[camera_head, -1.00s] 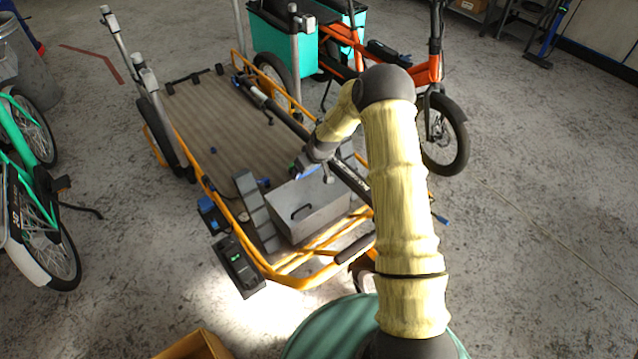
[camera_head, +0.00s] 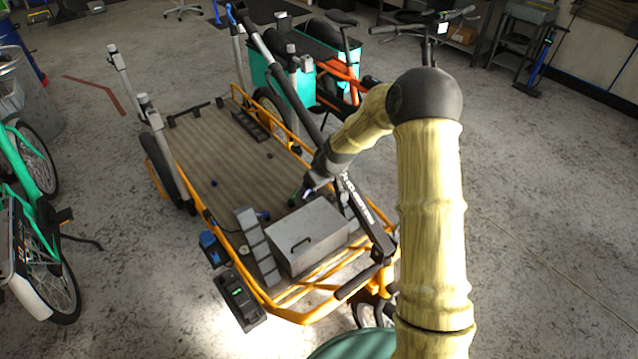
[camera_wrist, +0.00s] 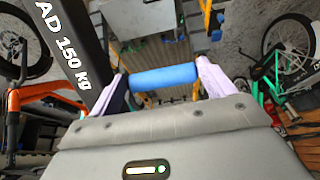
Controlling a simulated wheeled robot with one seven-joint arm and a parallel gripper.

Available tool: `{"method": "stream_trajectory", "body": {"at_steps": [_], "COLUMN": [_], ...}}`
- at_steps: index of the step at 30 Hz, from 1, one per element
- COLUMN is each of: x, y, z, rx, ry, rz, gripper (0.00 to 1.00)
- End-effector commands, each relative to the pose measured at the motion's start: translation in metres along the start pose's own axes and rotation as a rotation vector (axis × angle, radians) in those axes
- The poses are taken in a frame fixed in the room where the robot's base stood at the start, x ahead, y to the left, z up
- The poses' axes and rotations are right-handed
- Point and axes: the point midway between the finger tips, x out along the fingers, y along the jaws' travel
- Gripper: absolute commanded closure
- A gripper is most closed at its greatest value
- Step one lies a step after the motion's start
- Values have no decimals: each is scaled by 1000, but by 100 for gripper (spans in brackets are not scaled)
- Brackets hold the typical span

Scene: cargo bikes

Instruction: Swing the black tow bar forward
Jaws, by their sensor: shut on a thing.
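The black tow bar (camera_head: 279,76) rises at a slant over the right side of the cargo bike, with its blue-tipped end (camera_head: 232,13) up at the back and its lower end near the front right of the frame. In the wrist view the bar (camera_wrist: 72,38) carries white load lettering and passes left of my gripper. My gripper (camera_wrist: 163,78) is shut on a blue cylindrical grip (camera_wrist: 165,77). In the head view my gripper (camera_head: 307,190) is beside the bar's lower part, above the deck. How the grip joins the bar is hidden.
A grey box (camera_head: 310,237) sits on the bike's front deck, inside an orange frame (camera_head: 290,315). The brown deck (camera_head: 215,145) behind is mostly clear. An orange bike with teal bins (camera_head: 270,78) stands behind right. A green bike (camera_head: 30,200) is at left. Floor at right is open.

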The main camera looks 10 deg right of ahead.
Motion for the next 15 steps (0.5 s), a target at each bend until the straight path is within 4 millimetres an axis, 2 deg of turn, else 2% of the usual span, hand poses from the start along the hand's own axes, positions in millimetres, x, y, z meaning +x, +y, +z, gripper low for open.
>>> {"method": "stream_trajectory", "body": {"at_steps": [1,10,11,12,15], "x": [3,4,4,4,4], "y": [2,2,2,1,0], "z": [13,14,14,13,11], "rx": [5,5,5,5,4], "ry": [-30,-31,-31,-30,-25], "rz": [-4,-6,-6,-6,-6], "gripper": [59,59,12,9,9]}}
